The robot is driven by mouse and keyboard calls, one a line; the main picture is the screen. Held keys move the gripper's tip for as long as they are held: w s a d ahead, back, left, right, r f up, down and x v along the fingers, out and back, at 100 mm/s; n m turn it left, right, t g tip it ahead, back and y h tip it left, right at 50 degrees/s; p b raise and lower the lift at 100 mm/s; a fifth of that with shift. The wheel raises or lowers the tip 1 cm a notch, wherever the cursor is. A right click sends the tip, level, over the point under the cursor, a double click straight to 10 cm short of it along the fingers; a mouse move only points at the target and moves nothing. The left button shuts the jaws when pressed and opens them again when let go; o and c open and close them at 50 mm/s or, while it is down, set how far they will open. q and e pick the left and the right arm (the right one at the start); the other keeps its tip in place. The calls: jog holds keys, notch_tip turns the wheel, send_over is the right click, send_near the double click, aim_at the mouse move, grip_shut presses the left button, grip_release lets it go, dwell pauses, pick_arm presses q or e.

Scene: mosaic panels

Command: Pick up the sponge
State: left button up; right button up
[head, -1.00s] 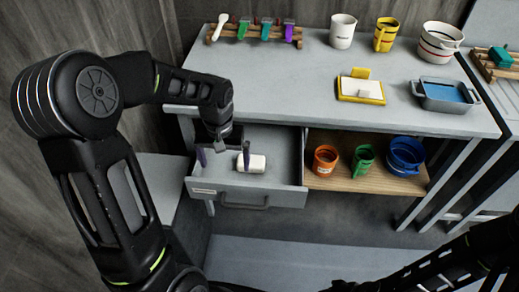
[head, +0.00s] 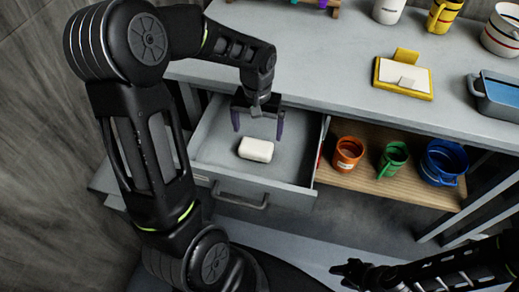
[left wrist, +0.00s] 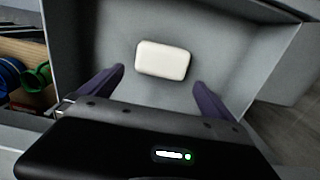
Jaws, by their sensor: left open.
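The sponge, a white rounded block (head: 256,149), lies flat on the floor of the open grey drawer (head: 215,150). In the left wrist view the sponge (left wrist: 162,60) sits just beyond the fingertips, between their lines. My left gripper (head: 258,130) is open and empty, pointing down over the drawer; its purple fingers also show in the left wrist view (left wrist: 160,80), one to either side and apart from the sponge. My right gripper (head: 354,272) is low at the right, away from the drawer; its jaw opening is unclear.
The drawer's walls surround the sponge on all sides. A wooden shelf (head: 405,188) to the right holds an orange mug (head: 347,154), a green mug (head: 392,158) and a blue container (head: 442,162). The grey tabletop (head: 310,60) is above, with a yellow-framed pad (head: 403,77).

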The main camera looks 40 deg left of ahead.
aim_at(257, 143)
pick_arm(q)
jog(key=shift+s+r, duration=0.1)
jog(key=shift+f, duration=1.3)
jog(key=shift+f+p, duration=0.3)
jog(key=shift+f, duration=2.35)
jog(key=c, duration=1.1)
